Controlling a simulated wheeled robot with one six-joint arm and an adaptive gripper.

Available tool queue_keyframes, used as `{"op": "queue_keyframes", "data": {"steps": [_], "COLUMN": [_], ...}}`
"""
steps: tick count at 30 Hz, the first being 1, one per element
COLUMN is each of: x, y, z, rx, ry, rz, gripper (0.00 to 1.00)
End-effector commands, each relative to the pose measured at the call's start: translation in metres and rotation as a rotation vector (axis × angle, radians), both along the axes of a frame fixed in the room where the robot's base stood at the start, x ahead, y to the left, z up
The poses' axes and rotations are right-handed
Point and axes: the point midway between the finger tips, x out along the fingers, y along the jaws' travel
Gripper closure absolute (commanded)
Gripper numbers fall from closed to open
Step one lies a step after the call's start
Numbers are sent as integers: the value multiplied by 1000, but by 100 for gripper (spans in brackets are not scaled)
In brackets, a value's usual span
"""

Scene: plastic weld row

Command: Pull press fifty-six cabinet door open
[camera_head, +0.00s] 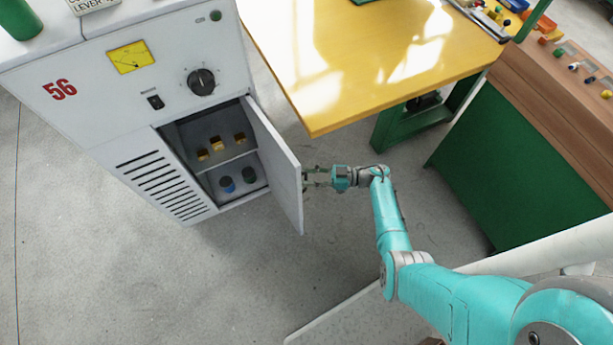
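The press cabinet (110,75) is pale grey with a red number 56 on its front. Its door (279,165) stands swung well open, hinged on the right side of the opening. The open compartment (212,150) shows a shelf with several small yellow-brown items, and a blue and a dark item below. My gripper (310,177) is at the outer face of the door, near its free edge. Its two fingers look parted, with a gap between them. A small dark handle seems to sit at the fingertips; whether they touch it is hard to tell.
A yellow-topped table (375,60) on green legs stands close behind the door and my gripper. A green bench (500,165) with a wooden top and small coloured parts is at the right. The grey floor (190,285) in front of the cabinet is clear.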

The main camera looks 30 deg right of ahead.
Motion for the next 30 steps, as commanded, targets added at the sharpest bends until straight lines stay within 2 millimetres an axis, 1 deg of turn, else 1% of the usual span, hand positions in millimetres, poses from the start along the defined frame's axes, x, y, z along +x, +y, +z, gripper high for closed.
{"op": "queue_keyframes", "data": {"steps": [1, 9, 15, 18, 21, 30], "x": [-4, -31, -46, -51, -53, -54], "y": [-8, -55, -81, -88, -91, -92], "z": [0, 0, 0, -1, -1, -1], "rx": [-1, 1, 0, 0, 0, 1], "ry": [1, 0, 1, 1, 1, 1], "rz": [-4, -5, -3, -2, -1, 0], "gripper": [62, 62, 62, 62, 62, 62]}}
